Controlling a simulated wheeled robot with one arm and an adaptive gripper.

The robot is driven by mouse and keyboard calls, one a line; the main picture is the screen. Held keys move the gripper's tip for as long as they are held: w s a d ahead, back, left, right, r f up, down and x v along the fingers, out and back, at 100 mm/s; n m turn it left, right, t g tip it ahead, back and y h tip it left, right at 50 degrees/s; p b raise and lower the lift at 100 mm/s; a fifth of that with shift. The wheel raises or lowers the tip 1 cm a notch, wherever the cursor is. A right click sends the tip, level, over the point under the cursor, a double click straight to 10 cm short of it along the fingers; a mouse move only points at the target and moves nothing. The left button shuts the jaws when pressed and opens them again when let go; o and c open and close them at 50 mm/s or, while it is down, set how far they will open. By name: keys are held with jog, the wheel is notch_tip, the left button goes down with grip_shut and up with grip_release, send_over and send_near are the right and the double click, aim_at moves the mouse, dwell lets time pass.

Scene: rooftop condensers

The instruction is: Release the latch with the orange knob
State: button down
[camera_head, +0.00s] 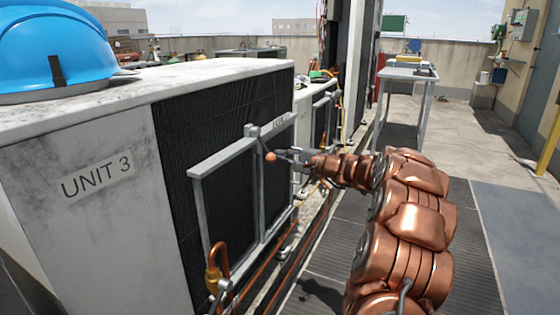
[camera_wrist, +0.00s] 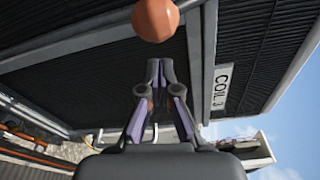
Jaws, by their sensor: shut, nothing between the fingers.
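The orange knob (camera_head: 270,157) is a small ball at the lower end of a short lever on the latch (camera_head: 252,131). The latch sits at the top of the upright bar of a grey metal frame (camera_head: 222,157) on the front of the Unit 3 condenser. In the wrist view the knob (camera_wrist: 155,18) is at the top edge, beyond the fingertips. My gripper (camera_head: 280,154) points left, just right of the knob. In the wrist view my gripper (camera_wrist: 160,68) has its fingertips together with nothing between them. Whether they touch the knob is unclear.
The condenser (camera_head: 160,80) carries a blue hard hat (camera_head: 50,45) on top. A coil label (camera_wrist: 222,88) is right of the bar in the wrist view. A grey table (camera_head: 408,73) stands behind; the floor at right is clear.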

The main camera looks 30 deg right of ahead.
jog(key=shift+s+a+r+b, duration=0.25)
jog(key=shift+s+a+b, duration=0.25)
jog(key=shift+s+a, duration=0.4)
